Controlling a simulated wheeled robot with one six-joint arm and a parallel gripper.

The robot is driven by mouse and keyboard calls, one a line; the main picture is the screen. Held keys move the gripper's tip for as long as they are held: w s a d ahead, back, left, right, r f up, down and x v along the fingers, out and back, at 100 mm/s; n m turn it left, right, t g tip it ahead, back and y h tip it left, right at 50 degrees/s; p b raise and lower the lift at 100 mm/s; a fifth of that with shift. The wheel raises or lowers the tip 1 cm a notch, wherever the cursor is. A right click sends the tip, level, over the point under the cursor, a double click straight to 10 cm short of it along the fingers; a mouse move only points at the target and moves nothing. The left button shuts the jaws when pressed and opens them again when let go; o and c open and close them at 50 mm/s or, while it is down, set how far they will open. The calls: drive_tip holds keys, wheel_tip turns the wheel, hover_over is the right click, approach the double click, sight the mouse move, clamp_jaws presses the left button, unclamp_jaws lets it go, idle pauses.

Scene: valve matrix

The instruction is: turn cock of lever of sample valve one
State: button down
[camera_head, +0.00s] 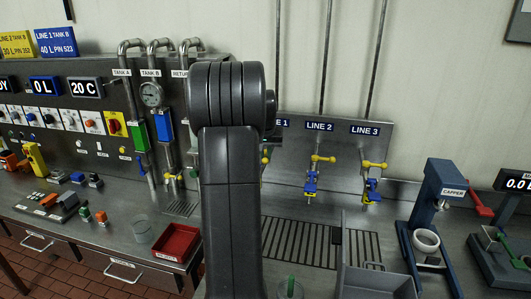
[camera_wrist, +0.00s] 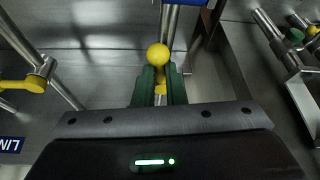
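In the wrist view, a yellow ball-ended lever (camera_wrist: 157,54) stands at the middle. My gripper (camera_wrist: 161,74) has its two green fingers close together on either side of the lever's yellow stem, with the ball just past the fingertips. The fingers look shut on the stem. No tag for sample valve one is readable here. In the head view, my dark arm hides my gripper and this lever. A yellow-handled valve (camera_head: 173,177) shows low on the pipes left of my arm.
Line 2 valve (camera_head: 313,177) and line 3 valve (camera_head: 372,180) are right of my arm; the line 1 valve is mostly hidden. Another yellow handle (camera_wrist: 25,83) is at the wrist view's left. A red tray (camera_head: 177,243), glass beaker (camera_head: 143,231) and capper (camera_head: 437,215) stand on the bench.

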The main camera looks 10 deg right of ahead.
drive_tip(key=shift+w+a+m+h+b, duration=0.15)
drive_tip(key=shift+a+m+h+b, duration=0.25)
drive_tip(key=shift+m, duration=0.6)
drive_tip(key=c, duration=1.5)
unclamp_jaws()
drive_tip(key=shift+r, duration=0.1)
drive_tip(key=b+v, duration=0.2)
drive_tip(key=v, duration=1.1)
drive_tip(key=shift+r, duration=0.35)
drive_tip(key=shift+f, duration=0.15)
